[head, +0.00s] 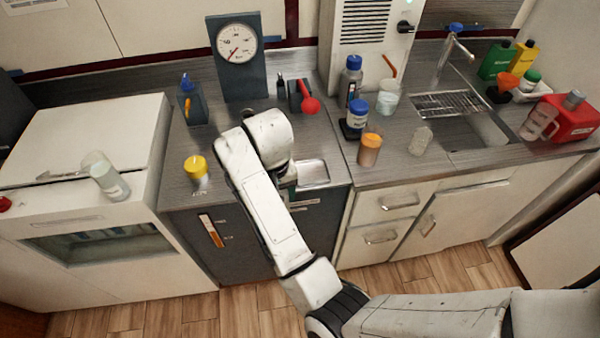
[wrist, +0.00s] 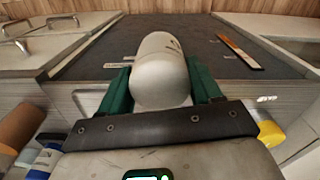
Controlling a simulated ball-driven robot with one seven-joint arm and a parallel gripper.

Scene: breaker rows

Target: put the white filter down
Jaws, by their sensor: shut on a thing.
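The white filter (wrist: 160,75), a pale rounded cylinder, sits between the green fingers of my gripper (wrist: 162,88) in the wrist view. My gripper is shut on it. In the head view my forearm covers most of the gripper, and I cannot make out the filter there. A little green of the gripper shows beside a shallow metal tray (head: 313,173) at the counter's front edge. I cannot tell whether the filter touches any surface.
An orange jar (head: 369,150) and a blue-capped jar (head: 356,117) stand to the right. A dial gauge (head: 238,50) and a red-ended item (head: 310,104) are behind. Bare counter lies around the yellow-capped jar.

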